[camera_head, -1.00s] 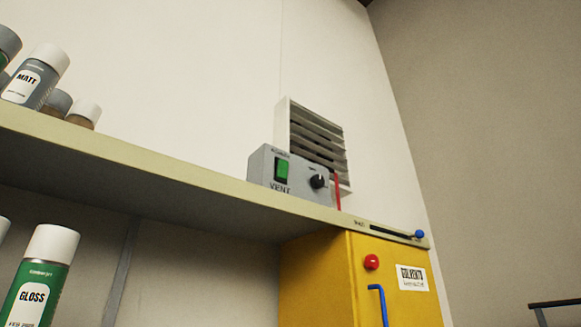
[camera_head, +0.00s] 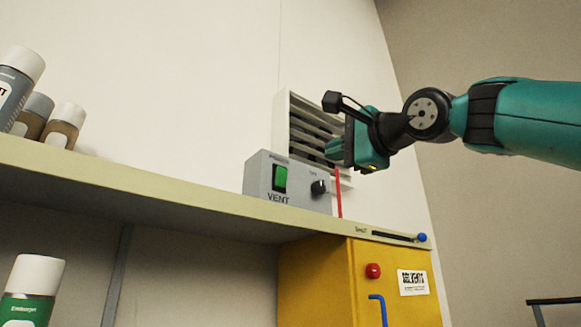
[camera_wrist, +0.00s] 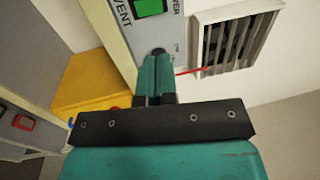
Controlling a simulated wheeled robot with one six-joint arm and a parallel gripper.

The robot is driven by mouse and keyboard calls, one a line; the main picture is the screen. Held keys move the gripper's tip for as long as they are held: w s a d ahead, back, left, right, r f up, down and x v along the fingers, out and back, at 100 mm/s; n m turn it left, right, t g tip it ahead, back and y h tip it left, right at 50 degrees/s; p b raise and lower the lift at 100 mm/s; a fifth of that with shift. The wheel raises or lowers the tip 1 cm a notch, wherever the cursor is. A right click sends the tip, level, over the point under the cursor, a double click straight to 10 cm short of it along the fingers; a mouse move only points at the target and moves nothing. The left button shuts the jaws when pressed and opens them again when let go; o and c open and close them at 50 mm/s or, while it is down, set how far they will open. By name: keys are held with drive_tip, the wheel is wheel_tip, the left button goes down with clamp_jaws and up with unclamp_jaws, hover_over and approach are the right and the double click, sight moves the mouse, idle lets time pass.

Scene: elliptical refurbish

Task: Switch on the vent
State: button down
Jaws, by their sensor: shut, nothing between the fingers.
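The grey vent control box (camera_head: 259,180) stands on the shelf. Its front has a green rocker switch (camera_head: 280,178), a black knob (camera_head: 319,187) and the label VENT. In the wrist view the green switch (camera_wrist: 149,7) is at the top edge, with the knob (camera_wrist: 158,51) just beyond my fingertips. My gripper (camera_wrist: 154,62) is shut and empty, its fingers together, pointing at the box face near the knob. In the head view my gripper (camera_head: 333,148) is above and right of the box, in front of the grille. I cannot tell whether the fingertips touch the knob.
The white wall grille (camera_head: 283,119) is behind the box. A thin red rod (camera_head: 338,192) stands right of it. The shelf (camera_head: 150,185) carries spray cans (camera_head: 64,126) at left. Below are the yellow solvent cabinet (camera_head: 315,285) and a blue-knobbed slider (camera_head: 421,237).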

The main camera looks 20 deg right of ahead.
sight(284, 170)
drive_tip(key=p+x, duration=0.7)
drive_tip(key=x, duration=0.6)
drive_tip(key=shift+s+r+p, duration=0.1)
drive_tip(key=shift+r+p, duration=0.05)
drive_tip(key=shift+p, duration=0.25)
drive_tip(key=shift+w+a, duration=0.2)
drive_tip(key=shift+w, duration=0.4)
